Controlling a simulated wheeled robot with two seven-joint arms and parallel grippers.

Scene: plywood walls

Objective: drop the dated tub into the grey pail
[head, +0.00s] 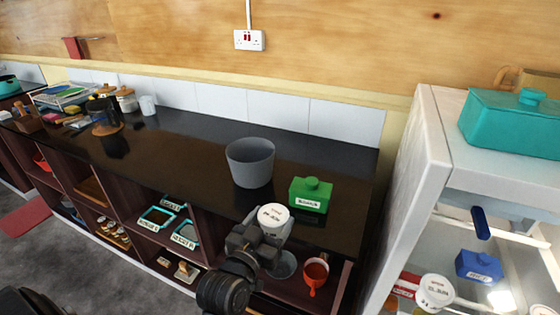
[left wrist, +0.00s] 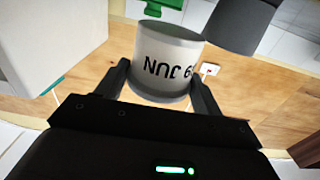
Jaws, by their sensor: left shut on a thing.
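The gripper holds the tub in front of the counter's front edge. The grey pail (head: 250,165) stands upright on the dark counter, behind the tub and a little left. The pail shows partly in the left wrist view (left wrist: 238,22). My right gripper is out of view.
A green lidded box (head: 310,196) stands on the counter right of the pail. An open fridge (head: 425,140) stands at the right, with a teal box (head: 510,122) on top. Shelves below the counter (head: 190,140) hold a red mug (head: 316,270).

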